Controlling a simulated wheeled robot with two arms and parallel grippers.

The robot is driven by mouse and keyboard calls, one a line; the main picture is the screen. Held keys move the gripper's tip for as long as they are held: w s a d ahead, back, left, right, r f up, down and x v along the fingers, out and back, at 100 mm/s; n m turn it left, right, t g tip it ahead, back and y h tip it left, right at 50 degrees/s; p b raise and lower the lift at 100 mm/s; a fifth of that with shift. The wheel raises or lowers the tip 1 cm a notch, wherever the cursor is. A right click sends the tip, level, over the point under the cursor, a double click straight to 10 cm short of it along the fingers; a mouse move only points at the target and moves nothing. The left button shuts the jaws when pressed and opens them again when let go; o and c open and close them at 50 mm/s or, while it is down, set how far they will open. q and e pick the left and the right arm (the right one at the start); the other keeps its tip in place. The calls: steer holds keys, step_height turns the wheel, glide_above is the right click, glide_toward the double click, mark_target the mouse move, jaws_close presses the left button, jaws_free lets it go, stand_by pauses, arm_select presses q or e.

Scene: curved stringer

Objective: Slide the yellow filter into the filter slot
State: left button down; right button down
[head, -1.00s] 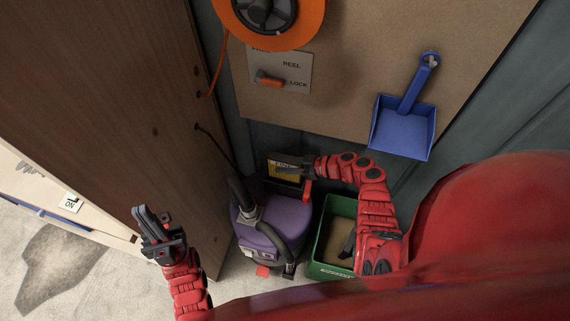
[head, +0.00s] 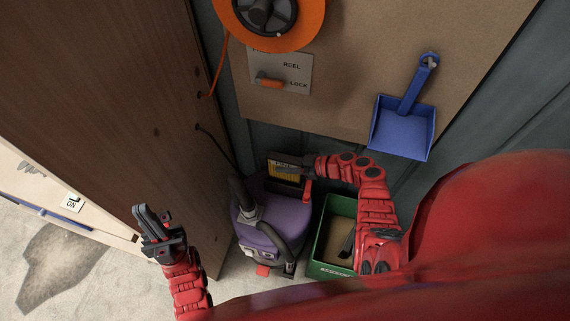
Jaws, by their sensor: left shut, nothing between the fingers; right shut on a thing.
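The yellow filter (head: 284,171) is upright at the back of the purple vacuum cleaner (head: 262,215), above its top. My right gripper (head: 292,160) is shut on the filter's upper edge and hides part of it. The filter slot cannot be made out; the vacuum's body and the filter cover that area. A red lever-like part (head: 307,191) stands beside the filter on its right. My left gripper (head: 150,225) is shut and empty, in front of the brown wooden panel, left of the vacuum and apart from it.
A green bin (head: 333,268) stands right of the vacuum. A blue dustpan (head: 403,127) and an orange reel (head: 268,20) with a lock lever (head: 269,79) are on the back board. A brown wooden panel (head: 120,100) rises on the left.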

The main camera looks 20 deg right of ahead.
steer(key=shift+p, duration=0.3)
steer(key=shift+f+b, duration=1.8)
steer(key=shift+f, duration=0.6)
steer(key=shift+r, duration=0.1)
steer(key=shift+r+p, duration=2.05)
steer(key=shift+p, duration=0.25)
steer(key=shift+p, duration=0.3)
steer(key=shift+f, duration=0.25)
steer(key=shift+f+b, duration=0.3)
steer(key=shift+b, duration=0.2)
steer(key=shift+f+b, duration=1.5)
steer(key=shift+f, duration=0.1)
